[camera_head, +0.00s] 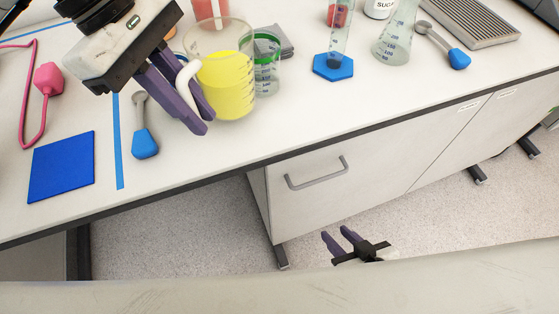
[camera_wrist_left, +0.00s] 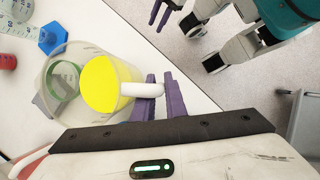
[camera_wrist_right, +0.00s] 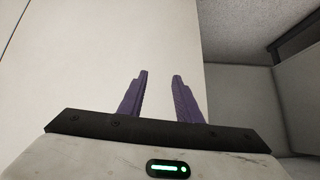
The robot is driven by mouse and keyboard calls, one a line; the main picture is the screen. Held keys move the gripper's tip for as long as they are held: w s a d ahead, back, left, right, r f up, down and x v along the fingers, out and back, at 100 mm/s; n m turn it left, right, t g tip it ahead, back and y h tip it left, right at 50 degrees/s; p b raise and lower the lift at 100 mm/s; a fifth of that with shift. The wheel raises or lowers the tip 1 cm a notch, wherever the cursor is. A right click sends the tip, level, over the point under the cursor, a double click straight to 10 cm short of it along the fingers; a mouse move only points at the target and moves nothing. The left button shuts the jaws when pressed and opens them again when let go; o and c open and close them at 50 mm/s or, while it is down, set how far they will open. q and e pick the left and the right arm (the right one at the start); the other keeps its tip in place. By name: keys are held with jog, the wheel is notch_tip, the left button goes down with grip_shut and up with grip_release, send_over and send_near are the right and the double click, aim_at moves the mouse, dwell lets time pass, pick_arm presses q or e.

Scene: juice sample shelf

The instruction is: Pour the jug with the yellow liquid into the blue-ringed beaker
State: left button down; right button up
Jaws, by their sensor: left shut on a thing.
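The clear jug (camera_head: 226,88) holds yellow liquid and has a white handle (camera_head: 186,80). My left gripper (camera_head: 203,120) is shut on this handle, with its purple fingers on either side of it. The jug looks about upright over the worktop; I cannot tell if its base touches it. The left wrist view also shows the jug (camera_wrist_left: 98,83) and the handle between the fingers. A green-ringed beaker (camera_head: 267,76) stands behind the jug, partly hidden by it. My right gripper (camera_head: 336,236) is open and empty, low in front of the cabinet.
A cylinder with a blue hexagonal base (camera_head: 333,68) and a conical flask (camera_head: 395,40) stand to the right. A blue-ended tool (camera_head: 145,142) and a blue square (camera_head: 62,166) lie left. A grey rack (camera_head: 468,24) lies far right. The worktop's front right is clear.

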pick_arm(q)
jog(key=d+n+b, duration=0.1)
jog(key=n, duration=0.1)
jog(key=s+d+n+t+b, duration=0.1)
jog(key=d+n, duration=0.1)
jog(key=d+n+t+b, duration=0.1)
jog(key=d+n+b, duration=0.1)
jog(key=shift+s+d+f, duration=0.2)
jog(key=shift+s, duration=0.2)
jog(key=s+d+f+n+t+y+b, duration=0.1)
jog(key=s+d+n+t+y+b, duration=0.1)
jog(key=n, duration=0.8)
jog(key=s+d+t+b, duration=0.1)
jog(key=s+d+b, duration=0.1)
jog(key=d+b, duration=0.1)
jog(key=shift+s+d+f+b, duration=0.25)
jog(key=shift+d+f+b, duration=0.15)
jog(key=shift+b, duration=0.15)
